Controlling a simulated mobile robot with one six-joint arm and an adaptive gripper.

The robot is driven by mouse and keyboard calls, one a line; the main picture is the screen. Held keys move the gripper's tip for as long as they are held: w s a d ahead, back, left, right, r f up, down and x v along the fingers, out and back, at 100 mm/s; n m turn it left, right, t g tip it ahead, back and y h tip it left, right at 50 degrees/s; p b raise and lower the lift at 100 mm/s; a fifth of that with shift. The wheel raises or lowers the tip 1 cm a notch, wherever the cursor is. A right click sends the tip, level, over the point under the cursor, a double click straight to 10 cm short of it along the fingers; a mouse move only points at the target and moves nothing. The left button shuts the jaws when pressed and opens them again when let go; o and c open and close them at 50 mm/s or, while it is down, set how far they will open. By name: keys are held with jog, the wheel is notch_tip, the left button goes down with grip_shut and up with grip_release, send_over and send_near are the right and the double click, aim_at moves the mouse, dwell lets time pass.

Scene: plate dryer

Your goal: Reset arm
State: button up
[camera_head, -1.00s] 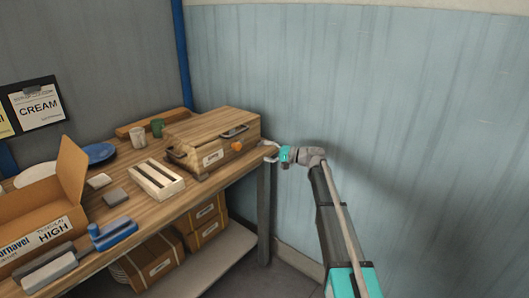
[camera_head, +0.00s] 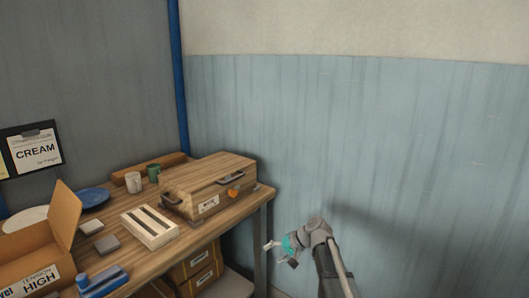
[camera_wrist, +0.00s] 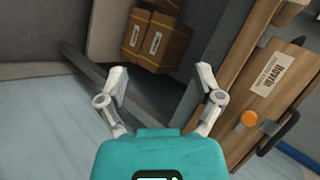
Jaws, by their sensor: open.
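My gripper (camera_head: 271,254) is open and empty in the head view, low beside the right end of the table and apart from it. In the wrist view its two fingers (camera_wrist: 162,92) are spread wide with nothing between them. The wooden plate dryer box (camera_head: 208,180) stands shut on the table's right end, with dark handles and an orange knob. It also shows tilted at the right of the wrist view (camera_wrist: 268,90), with its label and orange knob.
The wooden table (camera_head: 262,196) carries a white slotted block (camera_head: 150,228), two mugs (camera_head: 134,182), a blue plate (camera_head: 92,197) and an open cardboard box (camera_head: 66,216). Boxes (camera_head: 196,268) lie on a shelf below.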

jog(key=s+d+f+g+h, duration=0.1)
jog(key=s+d+f+h, duration=0.2)
jog(key=s+d+h, duration=0.55)
jog(key=s+d+f+g+h, duration=0.1)
jog(key=s+d+f, duration=0.35)
jog(key=s, duration=0.85)
notch_tip(320, 180, up, 18)
jog(key=d+p, duration=0.1)
jog(key=p, duration=1.6)
jog(key=shift+n, duration=0.4)
